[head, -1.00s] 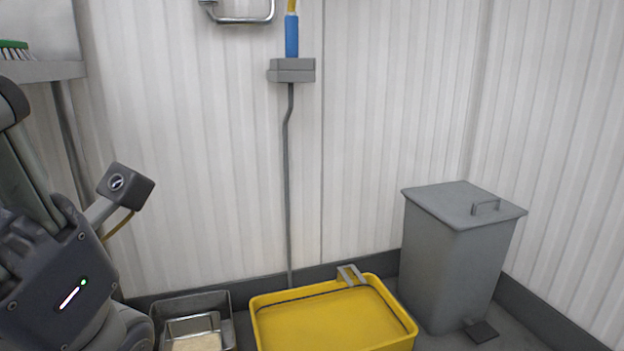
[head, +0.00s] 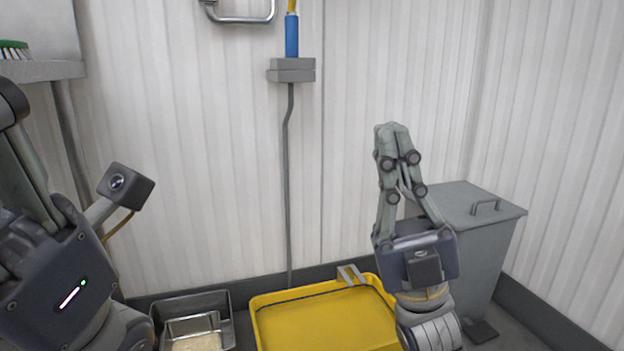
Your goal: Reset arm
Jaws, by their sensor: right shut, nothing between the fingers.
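My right gripper (head: 392,130) points upward at the right of the middle in the head view. Its fingers meet at the tips, shut with nothing between them. It stands in front of the wall, overlapping the right end of the yellow tub and the left side of the grey bin in the picture. My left gripper (head: 15,120) shows only in part at the left edge, and its fingers are partly cut off, so its opening cannot be told.
A yellow tub (head: 275,299) sits low in the middle. Left of it is a metal pan (head: 190,302) with pale contents. A lidded grey bin (head: 483,255) stands at the right. A blue-handled tool (head: 292,36) hangs on the wall. A shelf (head: 45,71) holds a green brush (head: 14,50).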

